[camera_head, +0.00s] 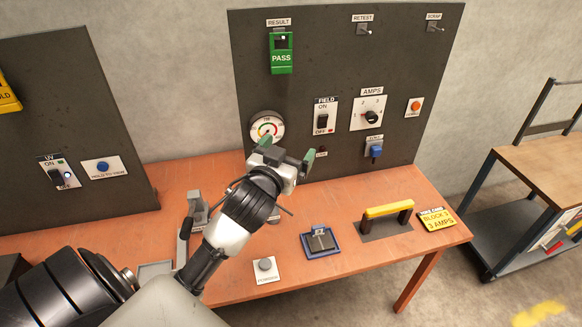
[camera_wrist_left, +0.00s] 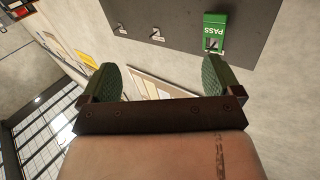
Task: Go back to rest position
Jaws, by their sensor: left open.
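My left gripper (camera_head: 287,158) is raised over the orange table, in front of the dark panel, close to the round gauge (camera_head: 267,128). Its two green fingertips stand apart with nothing between them; in the left wrist view the open fingers (camera_wrist_left: 160,80) also show empty. A green PASS tag (camera_head: 281,57) hangs under the RESULT label at the panel's top left. It also shows in the left wrist view (camera_wrist_left: 214,32). My right gripper is not in either view.
The orange table (camera_head: 350,265) carries a yellow-topped handle (camera_head: 388,209), a blue-edged tray (camera_head: 321,242), a grey knob on a white plate (camera_head: 265,265) and a yellow BLOCKS card (camera_head: 437,219). Panel switches (camera_head: 322,120) stand right of the gripper. A cart (camera_head: 540,170) is at right.

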